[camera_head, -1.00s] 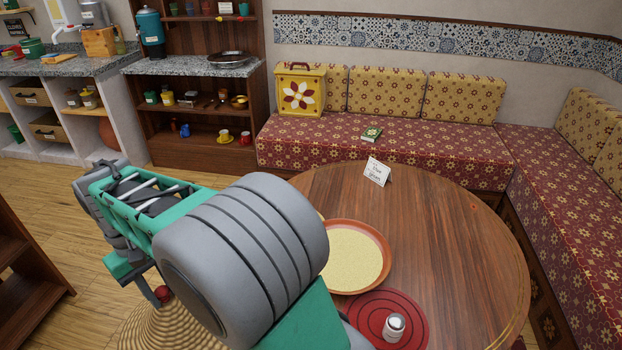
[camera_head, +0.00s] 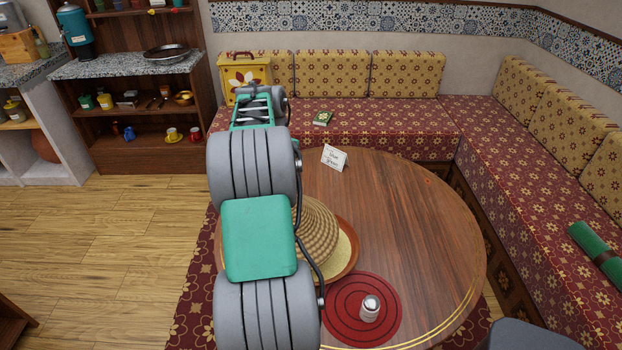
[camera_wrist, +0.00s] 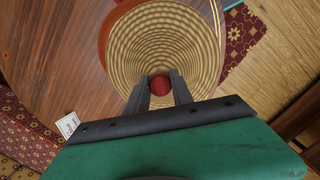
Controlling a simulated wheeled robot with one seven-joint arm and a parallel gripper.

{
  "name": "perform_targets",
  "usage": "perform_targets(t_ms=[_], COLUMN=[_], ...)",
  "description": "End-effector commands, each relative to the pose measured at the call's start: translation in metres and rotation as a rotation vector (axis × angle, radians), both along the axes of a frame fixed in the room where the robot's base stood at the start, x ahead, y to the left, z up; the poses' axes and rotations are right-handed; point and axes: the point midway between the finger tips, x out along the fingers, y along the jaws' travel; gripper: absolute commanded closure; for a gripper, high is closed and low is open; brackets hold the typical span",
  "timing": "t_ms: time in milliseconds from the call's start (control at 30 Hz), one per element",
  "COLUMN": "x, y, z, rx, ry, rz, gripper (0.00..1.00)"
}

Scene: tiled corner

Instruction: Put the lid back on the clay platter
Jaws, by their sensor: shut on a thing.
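The lid (camera_head: 318,236) is a woven straw cone with a red knob (camera_wrist: 160,85). In the wrist view my gripper (camera_wrist: 160,88) is shut on that knob, and the cone (camera_wrist: 165,42) spreads out below it. The clay platter (camera_head: 355,256) is orange-brown and holds pale yellow grain; it is on the round table. In the head view the lid is over the platter, with grain and rim showing at the right. My arm hides the left of both and the gripper. I cannot tell whether the lid touches the platter.
The round wooden table (camera_head: 420,230) carries a red round mat (camera_head: 338,318) with a shaker (camera_head: 370,308) on it, and a small white card (camera_head: 334,157). Its right side is clear. A cushioned corner bench (camera_head: 400,118) runs behind and to the right.

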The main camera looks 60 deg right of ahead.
Motion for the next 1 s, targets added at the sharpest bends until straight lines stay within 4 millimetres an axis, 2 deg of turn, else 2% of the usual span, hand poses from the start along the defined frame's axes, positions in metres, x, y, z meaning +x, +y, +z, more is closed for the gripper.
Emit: perform_targets(t_ms=[33,100,233,467,767,1000], x=[-0.021,-0.041,-0.061,-0.063,-0.063,-0.063], y=[-0.017,-0.032,-0.046,-0.048,-0.047,-0.047], z=[0.002,0.001,0.0,-0.014,-0.048,-0.065], rx=[0.002,0.004,0.005,0.005,0.004,0.004], ry=[0.002,0.003,0.005,0.004,0.004,0.004], rz=[-0.019,-0.029,-0.037,-0.036,-0.035,-0.036], gripper=[1.0,1.0,1.0,1.0,1.0,1.0])
